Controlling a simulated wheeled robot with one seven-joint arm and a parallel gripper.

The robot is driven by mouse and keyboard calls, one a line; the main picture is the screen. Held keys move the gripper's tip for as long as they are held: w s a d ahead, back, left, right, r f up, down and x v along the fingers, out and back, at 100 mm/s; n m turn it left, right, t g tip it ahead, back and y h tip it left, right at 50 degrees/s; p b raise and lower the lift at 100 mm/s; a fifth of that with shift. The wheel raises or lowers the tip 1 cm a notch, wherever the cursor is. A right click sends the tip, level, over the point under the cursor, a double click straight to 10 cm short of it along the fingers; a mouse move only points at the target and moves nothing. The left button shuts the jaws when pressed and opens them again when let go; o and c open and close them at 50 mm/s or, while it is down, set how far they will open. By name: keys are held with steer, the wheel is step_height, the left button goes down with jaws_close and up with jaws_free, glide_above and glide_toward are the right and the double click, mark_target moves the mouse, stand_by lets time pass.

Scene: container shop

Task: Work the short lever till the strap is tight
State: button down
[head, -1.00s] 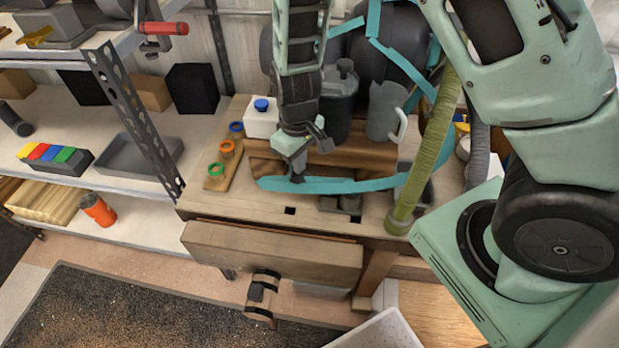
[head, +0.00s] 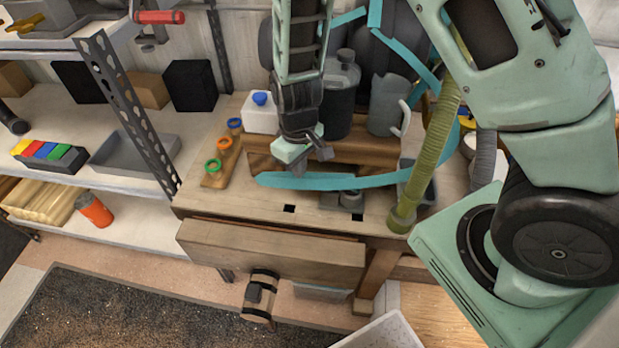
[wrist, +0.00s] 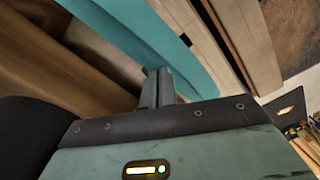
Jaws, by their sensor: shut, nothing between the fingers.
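The teal strap (head: 340,182) lies in a curve along the front of the bench and continues over the dark drums at the back. It also crosses the wrist view (wrist: 165,40). My gripper (head: 310,162) hangs just above the strap's left part, in front of a wooden block. In the wrist view its fingers (wrist: 158,86) are together and empty, beside the strap's near edge; whether they touch it I cannot tell. I cannot make out the short lever in either view.
A grey jug (head: 386,104), a dark canister (head: 340,95) and a white blue-capped bottle (head: 262,113) stand behind my gripper. A small grey metal fitting (head: 348,200) sits on the bench front. A ribbed yellow-green hose (head: 428,165) hangs at the right.

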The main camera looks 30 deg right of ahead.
steer(key=shift+f+b, duration=0.4)
steer(key=shift+f, duration=0.4)
step_height(320, 180, up, 6)
steer(key=p, duration=0.5)
steer(key=shift+s+f, duration=0.1)
steer(key=shift+f, duration=0.3)
steer(key=shift+f+b, duration=2.25)
steer(key=shift+f, duration=0.5)
step_height(320, 180, up, 6)
steer(key=p, duration=0.5)
steer(key=shift+f, duration=0.15)
